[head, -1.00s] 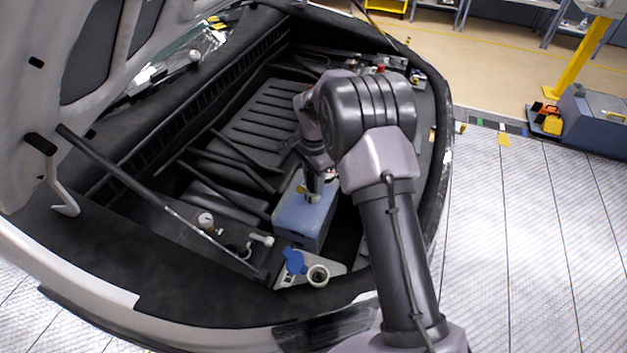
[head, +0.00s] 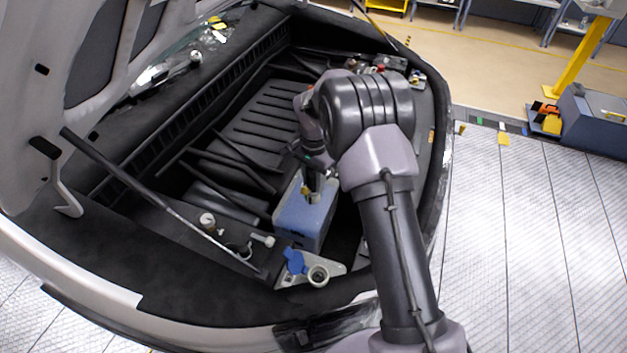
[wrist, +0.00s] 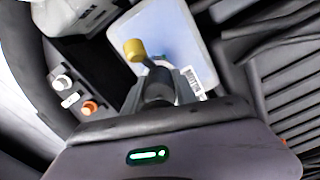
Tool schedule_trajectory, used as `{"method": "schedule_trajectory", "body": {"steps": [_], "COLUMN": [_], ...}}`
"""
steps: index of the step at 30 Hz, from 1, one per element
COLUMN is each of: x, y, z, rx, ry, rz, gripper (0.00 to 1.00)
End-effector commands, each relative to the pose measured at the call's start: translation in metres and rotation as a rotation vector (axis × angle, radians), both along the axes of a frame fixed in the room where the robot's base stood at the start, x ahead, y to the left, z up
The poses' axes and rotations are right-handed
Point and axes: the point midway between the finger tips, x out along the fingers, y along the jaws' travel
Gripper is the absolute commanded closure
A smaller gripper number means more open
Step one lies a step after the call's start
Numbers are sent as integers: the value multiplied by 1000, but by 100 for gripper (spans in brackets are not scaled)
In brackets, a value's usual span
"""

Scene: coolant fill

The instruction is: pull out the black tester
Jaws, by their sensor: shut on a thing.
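The black tester (wrist: 160,84) stands upright at the top of the blue tank, and my gripper (wrist: 161,88) is shut on it. The tester's lower end is hidden, so I cannot tell how deep it sits. The blue tank (head: 305,222) is in the engine bay, below my gripper (head: 315,182) in the head view. It also shows in the wrist view (wrist: 183,32), with a barcode label. A yellow cap (wrist: 134,50) sits beside the tester on the tank top. My arm partly covers this area in the head view.
A blue cap (head: 294,262) stands open beside a round filler neck (head: 318,275) in front of the tank. A prop rod (head: 160,200) slants across the bay's left side, under the raised hood (head: 85,60). White and orange fittings (wrist: 90,108) show at the wrist view's left.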

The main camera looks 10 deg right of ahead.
Motion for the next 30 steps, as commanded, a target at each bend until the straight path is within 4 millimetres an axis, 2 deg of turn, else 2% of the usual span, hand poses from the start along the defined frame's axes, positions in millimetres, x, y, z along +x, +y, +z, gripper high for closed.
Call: {"method": "schedule_trajectory", "body": {"steps": [7,25,30], "x": [0,0,0], "y": [0,0,0], "z": [5,46,49], "rx": [0,0,0], "ry": [-1,-1,0], "rz": [0,-1,-1], "gripper": [93,93,93]}}
